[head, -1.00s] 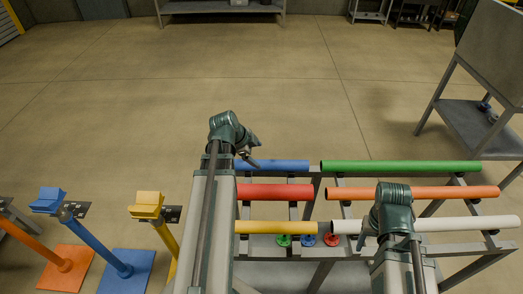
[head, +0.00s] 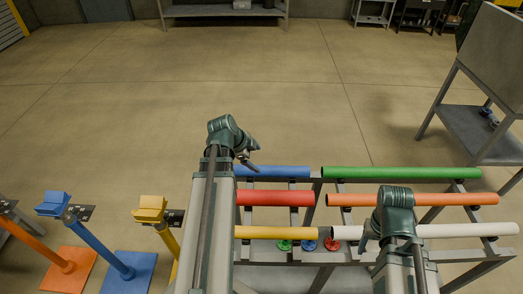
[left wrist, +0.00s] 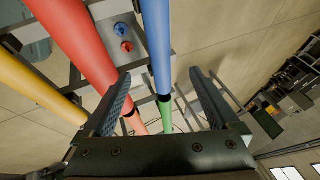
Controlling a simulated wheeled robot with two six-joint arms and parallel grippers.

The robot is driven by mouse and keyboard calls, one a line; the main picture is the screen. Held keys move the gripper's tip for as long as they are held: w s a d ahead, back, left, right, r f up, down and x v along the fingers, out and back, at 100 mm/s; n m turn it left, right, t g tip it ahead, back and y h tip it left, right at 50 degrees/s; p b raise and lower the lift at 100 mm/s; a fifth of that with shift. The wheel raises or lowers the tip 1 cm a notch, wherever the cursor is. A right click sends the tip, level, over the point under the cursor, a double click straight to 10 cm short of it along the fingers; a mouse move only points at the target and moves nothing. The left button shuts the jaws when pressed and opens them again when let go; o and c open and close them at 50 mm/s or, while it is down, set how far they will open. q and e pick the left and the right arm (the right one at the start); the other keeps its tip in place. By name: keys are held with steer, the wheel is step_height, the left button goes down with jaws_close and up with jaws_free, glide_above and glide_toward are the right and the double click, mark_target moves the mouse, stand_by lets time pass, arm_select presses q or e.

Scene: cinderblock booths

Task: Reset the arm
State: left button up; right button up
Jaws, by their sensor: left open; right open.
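My left arm reaches up from the bottom centre of the head view, and its open gripper (head: 250,162) is above the far left of the rack, near the blue tube (head: 275,171). In the left wrist view its two fingers (left wrist: 160,76) are spread and hold nothing, with the blue tube (left wrist: 158,40) and green tube (left wrist: 165,115) seen beyond and between them. My right arm stands over the rack's right half. Its gripper (head: 367,236) points down near the white tube (head: 450,230), is partly hidden by the wrist, and is open.
The grey rack (head: 345,253) also holds red (head: 275,198), yellow (head: 275,232), green (head: 400,174) and orange (head: 420,199) tubes. Coloured stands, one blue (head: 105,247), are at left. A grey table (head: 465,130) stands at right. Open floor lies beyond the rack.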

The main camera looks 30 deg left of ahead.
arm_select(q)
steer(key=d+n+g, duration=0.1)
steer(key=d, duration=0.4)
steer(key=d+f+n+g, duration=0.1)
steer(key=d, duration=0.5)
steer(key=d+f+n+g, duration=0.1)
steer(key=d, duration=0.4)
steer(key=shift+s+d, duration=0.25)
steer(key=shift+s, duration=0.15)
steer(key=s+d+n+g+y, duration=0.1)
steer(key=s+d+n, duration=0.2)
steer(key=d, duration=0.5)
steer(key=s+d+n+g+y, duration=0.2)
steer(key=s+d, duration=0.3)
steer(key=d, duration=0.3)
steer(key=shift+s+d+f+n, duration=0.25)
steer(key=shift+s+f+n, duration=0.05)
steer(key=shift+f+n, duration=0.1)
